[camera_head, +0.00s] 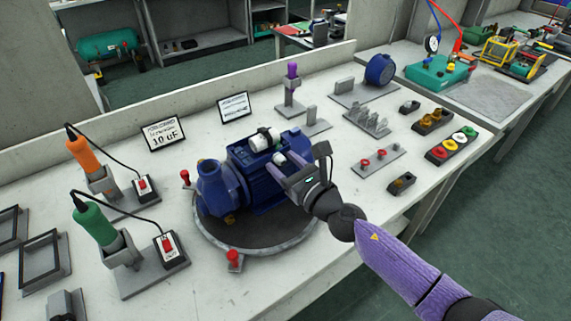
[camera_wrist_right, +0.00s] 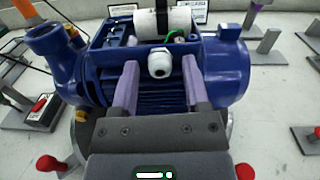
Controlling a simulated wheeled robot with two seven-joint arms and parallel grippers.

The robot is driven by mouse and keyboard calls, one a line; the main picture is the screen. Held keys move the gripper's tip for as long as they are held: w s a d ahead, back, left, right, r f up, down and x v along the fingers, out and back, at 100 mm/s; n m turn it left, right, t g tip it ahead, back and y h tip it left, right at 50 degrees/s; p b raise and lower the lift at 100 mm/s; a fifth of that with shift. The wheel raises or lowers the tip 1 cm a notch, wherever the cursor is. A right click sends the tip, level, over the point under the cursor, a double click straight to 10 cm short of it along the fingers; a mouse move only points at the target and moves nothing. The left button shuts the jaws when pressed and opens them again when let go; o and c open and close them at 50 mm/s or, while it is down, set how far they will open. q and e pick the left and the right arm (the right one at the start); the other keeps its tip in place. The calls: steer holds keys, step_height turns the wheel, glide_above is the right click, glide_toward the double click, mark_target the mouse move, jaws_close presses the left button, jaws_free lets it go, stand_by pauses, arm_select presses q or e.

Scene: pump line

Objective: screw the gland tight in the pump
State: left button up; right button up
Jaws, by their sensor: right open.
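The blue pump (camera_head: 250,180) stands on a round grey turntable plate (camera_head: 212,240) in the head view. In the right wrist view the pump (camera_wrist_right: 100,72) fills the upper middle. The white gland (camera_wrist_right: 160,64) sits at the front of the pump's open terminal box, below a white cylinder (camera_wrist_right: 168,22); in the head view it is the small white piece (camera_head: 280,159) by my fingers. My right gripper (camera_head: 280,170) is open, its two purple fingers pointing at the pump. In the right wrist view the fingertips (camera_wrist_right: 158,72) are on either side of the gland, apart from it. My left gripper is out of view.
Red-topped clamps (camera_head: 234,258) stand at the plate's rim. Orange (camera_head: 82,152) and green (camera_head: 95,222) tools stand in holders at left, with switch boxes. Small fixtures with red caps (camera_head: 378,155) and a tray of coloured caps (camera_head: 452,146) lie to the right.

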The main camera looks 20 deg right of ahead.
steer(key=n, duration=0.6)
